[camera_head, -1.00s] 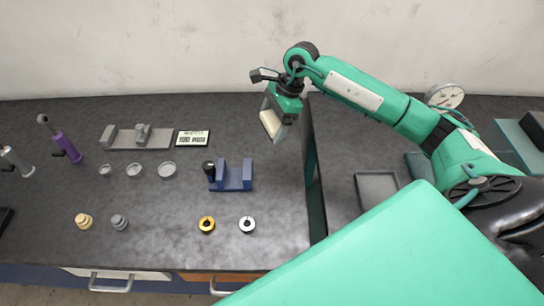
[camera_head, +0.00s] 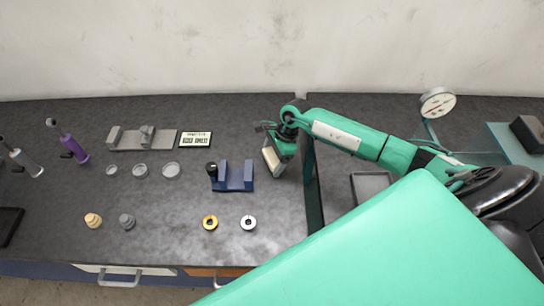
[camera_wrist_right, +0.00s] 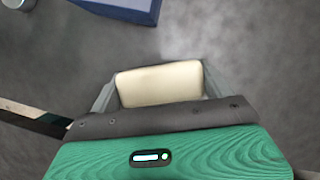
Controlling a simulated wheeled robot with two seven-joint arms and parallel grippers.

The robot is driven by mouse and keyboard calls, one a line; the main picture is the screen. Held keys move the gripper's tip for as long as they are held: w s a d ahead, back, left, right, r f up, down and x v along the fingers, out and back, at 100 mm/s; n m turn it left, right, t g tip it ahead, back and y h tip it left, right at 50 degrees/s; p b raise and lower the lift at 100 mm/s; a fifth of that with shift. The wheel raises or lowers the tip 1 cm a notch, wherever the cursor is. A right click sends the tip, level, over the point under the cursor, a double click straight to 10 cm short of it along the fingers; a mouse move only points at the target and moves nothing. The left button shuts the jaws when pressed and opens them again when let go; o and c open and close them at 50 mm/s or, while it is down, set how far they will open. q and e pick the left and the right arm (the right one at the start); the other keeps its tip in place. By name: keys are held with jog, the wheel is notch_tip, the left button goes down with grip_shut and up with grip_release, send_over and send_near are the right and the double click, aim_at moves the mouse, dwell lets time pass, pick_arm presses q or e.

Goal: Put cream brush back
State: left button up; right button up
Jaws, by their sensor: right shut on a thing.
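The cream brush (camera_head: 271,160) is a pale block held between the fingers of my right gripper (camera_head: 272,163). In the right wrist view the cream brush (camera_wrist_right: 159,84) fills the space between the two grey fingers of my right gripper (camera_wrist_right: 160,88), which touch its ends. In the head view it hangs over the dark bench, just right of the blue cradle, near the gap between the benches. Whether it touches the bench top is hard to tell. My left gripper is not in view.
The blue cradle (camera_head: 233,177) stands just left of the brush, and its corner shows in the wrist view (camera_wrist_right: 122,8). A grey tray (camera_head: 371,186) is on the right bench. A dial gauge (camera_head: 437,102) stands behind.

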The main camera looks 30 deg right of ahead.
jog(key=shift+f, duration=0.2)
jog(key=o, duration=0.9)
jog(key=shift+r, duration=0.1)
jog(key=shift+r, duration=0.25)
jog(key=shift+b+v, duration=2.4)
jog(key=shift+v, duration=3.5)
